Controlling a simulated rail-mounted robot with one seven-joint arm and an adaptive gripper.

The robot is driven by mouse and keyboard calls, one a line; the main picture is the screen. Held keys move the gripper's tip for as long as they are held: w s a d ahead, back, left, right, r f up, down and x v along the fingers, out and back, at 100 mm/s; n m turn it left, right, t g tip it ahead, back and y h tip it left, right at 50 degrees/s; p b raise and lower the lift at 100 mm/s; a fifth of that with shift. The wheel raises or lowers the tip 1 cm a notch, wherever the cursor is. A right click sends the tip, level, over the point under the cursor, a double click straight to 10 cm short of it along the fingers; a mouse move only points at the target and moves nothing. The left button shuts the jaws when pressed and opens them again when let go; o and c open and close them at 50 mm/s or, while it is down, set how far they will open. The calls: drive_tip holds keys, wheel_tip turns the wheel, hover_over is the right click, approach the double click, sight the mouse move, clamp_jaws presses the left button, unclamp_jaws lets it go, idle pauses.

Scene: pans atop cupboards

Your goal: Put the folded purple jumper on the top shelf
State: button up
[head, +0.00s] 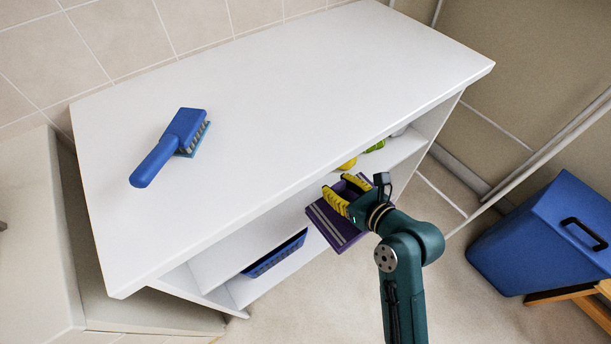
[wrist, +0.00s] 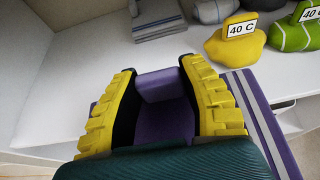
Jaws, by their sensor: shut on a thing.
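The folded purple jumper (head: 335,227) has pale stripes and is at the open front of the white shelf unit, just below its top board. My gripper (head: 344,191), with yellow ridged fingers, is shut on it. In the wrist view a fold of the jumper (wrist: 165,118) is between the fingers of my gripper (wrist: 158,76), and its striped part spreads to the right. The top shelf (head: 270,95) is a broad white board above and behind the gripper. My fingers hide part of the jumper.
A blue brush (head: 170,147) lies on the left of the top board. The top's middle and right are clear. A blue bin (head: 545,235) stands right.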

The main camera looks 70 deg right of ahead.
drive_tip(key=b+x, duration=0.2)
drive_tip(key=x, duration=0.3)
drive_tip(key=r+b+x, duration=0.1)
drive_tip(key=b+x, duration=0.1)
drive_tip(key=x, duration=0.3)
drive_tip(key=w+r+b+x, duration=0.1)
drive_tip(key=b+x, duration=0.1)
drive_tip(key=x, duration=0.3)
drive_tip(key=shift+d+r+b, duration=0.15)
drive_tip(key=shift+d+b, duration=0.25)
drive_tip(key=shift+r, duration=0.2)
drive_tip(key=shift+f+p, duration=0.1)
drive_tip(key=shift+p, duration=0.2)
drive_tip(key=o, duration=1.2)
drive_tip(key=shift+f, duration=0.15)
drive_tip(key=shift+c, duration=0.2)
